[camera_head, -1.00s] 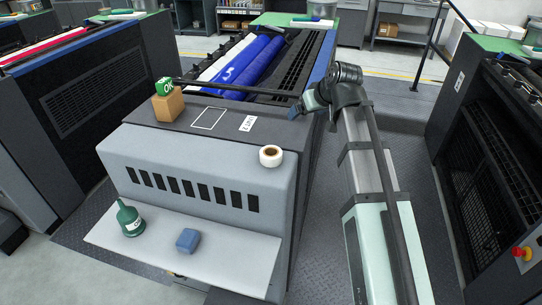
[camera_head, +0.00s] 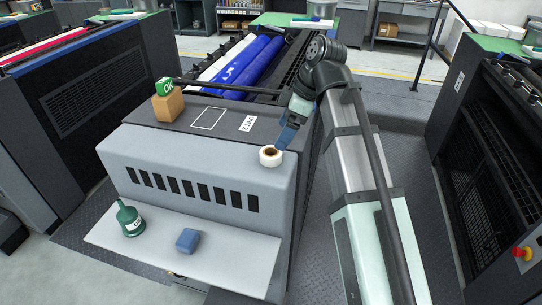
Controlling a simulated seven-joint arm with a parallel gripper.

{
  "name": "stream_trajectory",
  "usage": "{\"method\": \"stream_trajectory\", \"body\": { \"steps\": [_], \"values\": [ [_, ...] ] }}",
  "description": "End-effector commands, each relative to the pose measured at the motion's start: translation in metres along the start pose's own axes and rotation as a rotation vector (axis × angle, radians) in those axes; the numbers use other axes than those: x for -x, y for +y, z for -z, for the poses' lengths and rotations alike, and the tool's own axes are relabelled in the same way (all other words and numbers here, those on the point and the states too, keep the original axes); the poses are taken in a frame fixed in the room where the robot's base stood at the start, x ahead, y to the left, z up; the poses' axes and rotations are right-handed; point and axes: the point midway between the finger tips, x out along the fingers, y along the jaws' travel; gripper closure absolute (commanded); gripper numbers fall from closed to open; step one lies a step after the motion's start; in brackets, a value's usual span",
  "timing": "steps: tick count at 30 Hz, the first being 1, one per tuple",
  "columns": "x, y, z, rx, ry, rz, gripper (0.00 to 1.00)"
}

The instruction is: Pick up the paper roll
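The paper roll (camera_head: 271,158) is a short white roll with a brown core. It stands on its flat end near the right front edge of the dark top of the ink unit (camera_head: 185,128). My gripper (camera_head: 283,143) has blue fingers and points down from the upper right, right at the roll's back right side. In this view its fingertips overlap the roll's upper edge. I cannot tell whether they touch it, or whether the fingers are open or shut.
A dark bar (camera_head: 235,89) crosses behind.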

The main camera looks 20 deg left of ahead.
Motion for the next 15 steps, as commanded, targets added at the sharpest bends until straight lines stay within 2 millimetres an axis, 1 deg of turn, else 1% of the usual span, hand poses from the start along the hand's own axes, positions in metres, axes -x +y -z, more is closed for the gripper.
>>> {"method": "stream_trajectory", "body": {
  "steps": [1, 6, 15],
  "values": [
    [-0.009, -0.002, -0.001, 0.0, -0.001, 0.002, 0.06],
    [-0.027, 0.0, 0.0, -0.001, 0.0, 0.001, 0.06],
    [-0.037, 0.001, 0.0, -0.002, 0.0, -0.001, 0.06]
  ]
}}
